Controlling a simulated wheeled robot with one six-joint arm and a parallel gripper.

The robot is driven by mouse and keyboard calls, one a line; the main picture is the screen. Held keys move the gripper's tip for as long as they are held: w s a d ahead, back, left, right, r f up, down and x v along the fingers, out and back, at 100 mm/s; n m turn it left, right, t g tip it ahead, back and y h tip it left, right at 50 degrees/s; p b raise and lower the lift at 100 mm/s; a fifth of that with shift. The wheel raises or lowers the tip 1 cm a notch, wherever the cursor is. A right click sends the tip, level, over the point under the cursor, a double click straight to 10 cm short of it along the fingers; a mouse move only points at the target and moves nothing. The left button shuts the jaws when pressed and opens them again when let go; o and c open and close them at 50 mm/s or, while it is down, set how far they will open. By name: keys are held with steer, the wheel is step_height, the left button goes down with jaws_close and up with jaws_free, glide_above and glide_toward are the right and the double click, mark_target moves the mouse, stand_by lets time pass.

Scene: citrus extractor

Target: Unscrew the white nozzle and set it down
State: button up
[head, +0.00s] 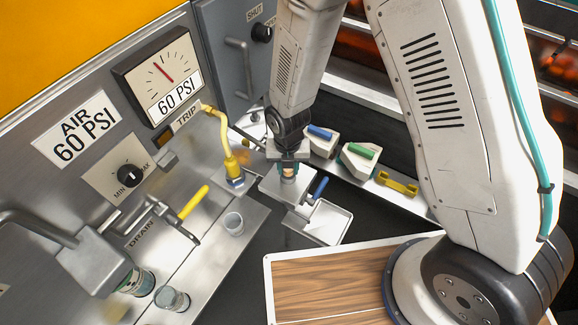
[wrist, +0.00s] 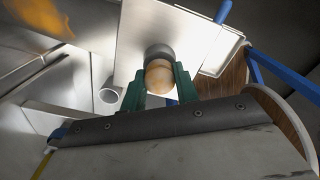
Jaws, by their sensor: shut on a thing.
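My gripper (head: 289,172) points down over a pale metal plate (head: 272,187) in the middle of the head view. In the wrist view its green fingers (wrist: 158,85) are shut on a round, tan-looking piece (wrist: 158,77), which looks to be the white nozzle in warm light. A short grey cylinder (wrist: 159,51) shows just beyond that piece, against the plate (wrist: 135,35). I cannot tell whether the piece touches the cylinder or is apart from it. In the head view the fingers and wrist hide most of the piece.
A shallow pale tray (head: 335,226) with a blue handle (head: 319,188) stands beside the plate. Blue- and green-topped blocks (head: 359,160) stand behind. A wooden board (head: 320,285) lies in front.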

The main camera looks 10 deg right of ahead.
steer(key=shift+n, duration=0.3)
steer(key=shift+n, duration=0.9)
steer(key=shift+n, duration=0.9)
steer(key=shift+n, duration=0.8)
steer(key=o, duration=0.5)
steer(key=shift+o, duration=0.2)
